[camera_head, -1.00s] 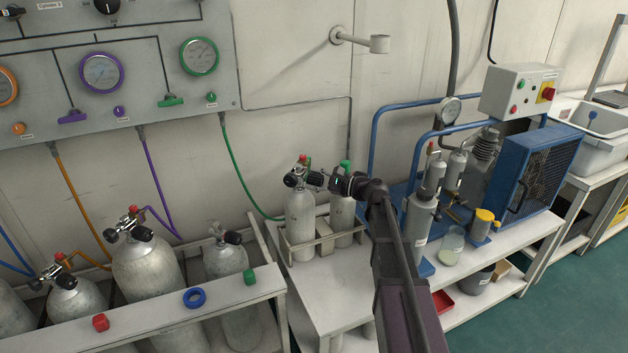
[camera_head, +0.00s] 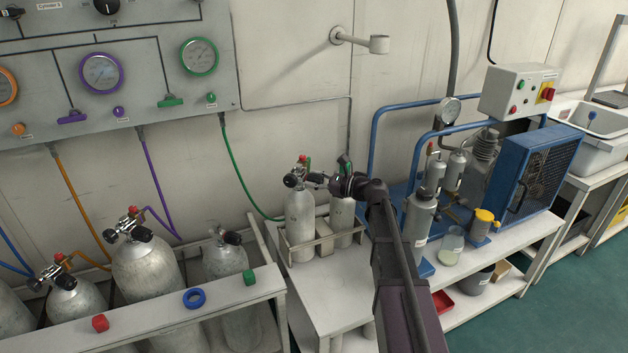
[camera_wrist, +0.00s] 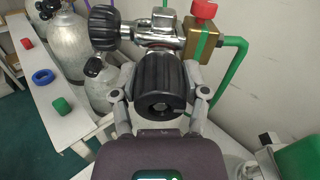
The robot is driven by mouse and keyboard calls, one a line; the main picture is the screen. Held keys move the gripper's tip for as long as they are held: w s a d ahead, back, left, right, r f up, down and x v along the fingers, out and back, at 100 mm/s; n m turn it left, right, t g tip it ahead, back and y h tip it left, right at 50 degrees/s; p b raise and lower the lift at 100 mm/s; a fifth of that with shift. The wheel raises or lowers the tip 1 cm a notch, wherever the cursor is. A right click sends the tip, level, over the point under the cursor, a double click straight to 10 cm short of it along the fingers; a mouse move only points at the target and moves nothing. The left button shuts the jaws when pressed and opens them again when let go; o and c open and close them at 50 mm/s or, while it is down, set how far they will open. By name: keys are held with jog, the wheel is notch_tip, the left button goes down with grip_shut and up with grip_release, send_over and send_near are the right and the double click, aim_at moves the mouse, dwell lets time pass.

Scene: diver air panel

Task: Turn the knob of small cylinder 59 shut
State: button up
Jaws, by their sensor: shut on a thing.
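Two small grey cylinders stand in a rack on the white bench. The left one (camera_head: 300,215) has a chrome valve with black knobs and a green hose. The number 59 cannot be read on either. My gripper (camera_head: 322,181) reaches in from the right at this cylinder's valve. In the wrist view my gripper (camera_wrist: 160,88) is shut on the ribbed black knob (camera_wrist: 160,75), one finger on each side. A second black knob (camera_wrist: 103,27) sits at the valve's left end. A brass block with a red knob (camera_wrist: 203,10) is on the right, with the green hose (camera_wrist: 238,70).
The second small cylinder (camera_head: 342,213), green-topped, stands close beside, partly behind my wrist. A rack (camera_head: 318,244) surrounds both. Larger cylinders (camera_head: 150,268) stand to the left. A blue-framed compressor (camera_head: 535,165) is at the right. The wall is close behind.

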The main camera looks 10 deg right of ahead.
jog(key=o, duration=1.2)
jog(key=shift+c, duration=0.2)
jog(key=shift+d, duration=0.1)
jog(key=v, duration=1.1)
jog(key=shift+s+d, duration=0.25)
jog(key=shift+d, duration=0.1)
